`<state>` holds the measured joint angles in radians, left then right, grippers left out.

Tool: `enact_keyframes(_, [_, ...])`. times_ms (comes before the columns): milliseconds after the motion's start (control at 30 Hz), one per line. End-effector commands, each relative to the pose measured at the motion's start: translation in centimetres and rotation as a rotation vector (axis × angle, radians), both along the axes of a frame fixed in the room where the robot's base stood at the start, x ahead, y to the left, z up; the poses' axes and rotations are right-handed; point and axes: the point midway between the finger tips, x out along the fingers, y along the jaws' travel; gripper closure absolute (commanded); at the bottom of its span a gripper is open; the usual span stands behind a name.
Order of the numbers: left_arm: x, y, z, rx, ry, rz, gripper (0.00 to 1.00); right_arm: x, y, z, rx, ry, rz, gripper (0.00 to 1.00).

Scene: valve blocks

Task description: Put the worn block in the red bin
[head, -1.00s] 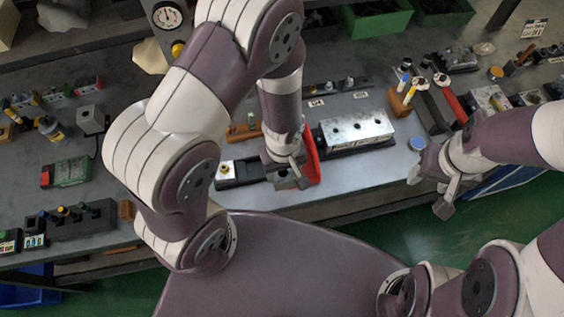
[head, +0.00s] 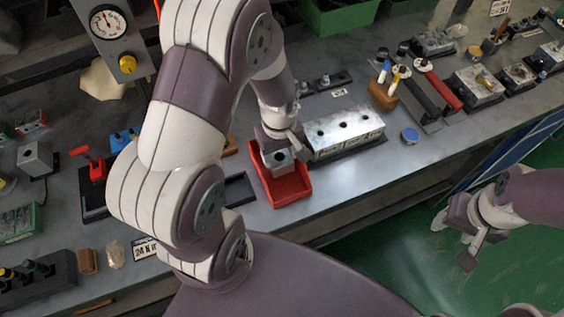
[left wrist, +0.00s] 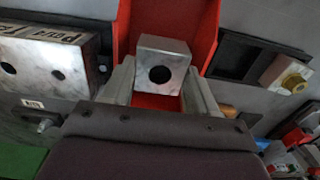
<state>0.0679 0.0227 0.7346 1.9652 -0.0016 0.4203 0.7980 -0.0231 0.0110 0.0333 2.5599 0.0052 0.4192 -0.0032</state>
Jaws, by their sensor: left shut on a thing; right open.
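My left gripper (left wrist: 158,85) is shut on a grey metal block (left wrist: 160,65) with a dark round hole in its face. In the head view the block (head: 279,157) is over the red bin (head: 290,190), within its outline. The left wrist view shows the bin's red walls (left wrist: 203,25) behind and beside the block. I cannot tell whether the block touches the bin floor. My right gripper (head: 453,240) is open and empty, off the bench over the green floor at the right.
A long metal block (head: 345,130) stands right beside the red bin. A dark tray (head: 238,190) is on its left, partly behind my arm. A blue round cap (head: 410,135) lies further right. The bench front below the bin is clear.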

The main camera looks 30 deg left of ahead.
Motion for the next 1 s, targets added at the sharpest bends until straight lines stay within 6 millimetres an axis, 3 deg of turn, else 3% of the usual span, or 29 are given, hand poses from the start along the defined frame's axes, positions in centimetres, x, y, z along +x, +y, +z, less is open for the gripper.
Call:
enact_keyframes(100, [-0.1,0.0,-2.4,0.0,0.004,0.0,0.86,0.0,0.0,-0.3,0.0,0.0,0.0,0.46])
enact_keyframes(200, [0.0,0.0,-3.5,0.0,0.001,0.0,0.86,0.0,0.0,-0.3,0.0,0.0,0.0,0.46])
enact_keyframes(533, [0.0,0.0,-3.9,0.0,0.0,0.0,0.86,0.0,0.0,-0.5,0.0,0.0,0.0,0.46])
enact_keyframes(567, [0.0,0.0,-3.9,0.0,0.0,0.0,0.38,0.0,0.0,-0.5,0.0,0.0,0.0,0.46])
enact_keyframes(600, [0.0,0.0,-3.9,0.0,0.0,0.0,0.31,0.0,0.0,-0.4,0.0,0.0,0.0,0.46])
enact_keyframes(867, [0.0,0.0,-3.8,0.0,0.0,0.0,0.31,0.0,0.0,-0.4,0.0,0.0,0.0,0.46])
enact_keyframes(1000, [0.1,0.0,-2.2,0.0,-0.004,0.0,0.31,0.0,0.0,-0.1,0.0,0.0,0.0,0.46])
